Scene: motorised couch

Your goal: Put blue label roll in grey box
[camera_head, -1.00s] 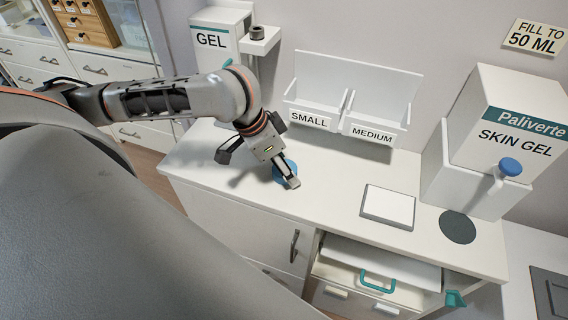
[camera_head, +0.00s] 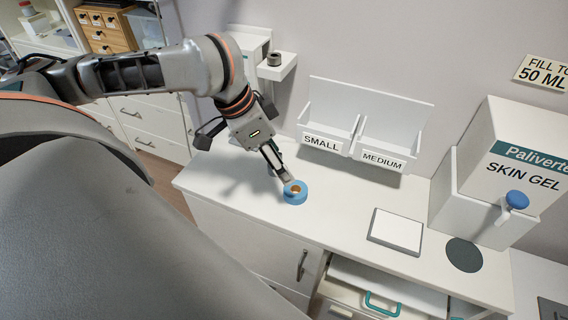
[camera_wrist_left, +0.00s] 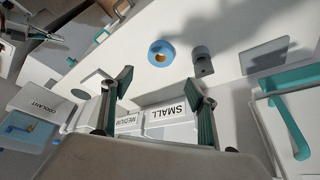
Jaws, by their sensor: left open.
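The blue label roll (camera_head: 295,192) lies flat on the white counter, with a brown core in its middle. It also shows in the left wrist view (camera_wrist_left: 161,53), beyond the fingertips. My left gripper (camera_head: 278,172) points down just behind and to the left of the roll in the head view. In the left wrist view its two fingers (camera_wrist_left: 161,82) stand wide apart with nothing between them. I cannot tell whether a fingertip touches the roll. I cannot make out a grey box for certain.
The white counter (camera_head: 335,222) is clear around the roll. A white holder marked SMALL and MEDIUM (camera_head: 352,150) stands behind. A white pad (camera_head: 396,230), a dark disc (camera_head: 463,255) and the skin gel dispenser (camera_head: 520,170) are on the right. An open drawer with a teal handle (camera_head: 381,304) is in front.

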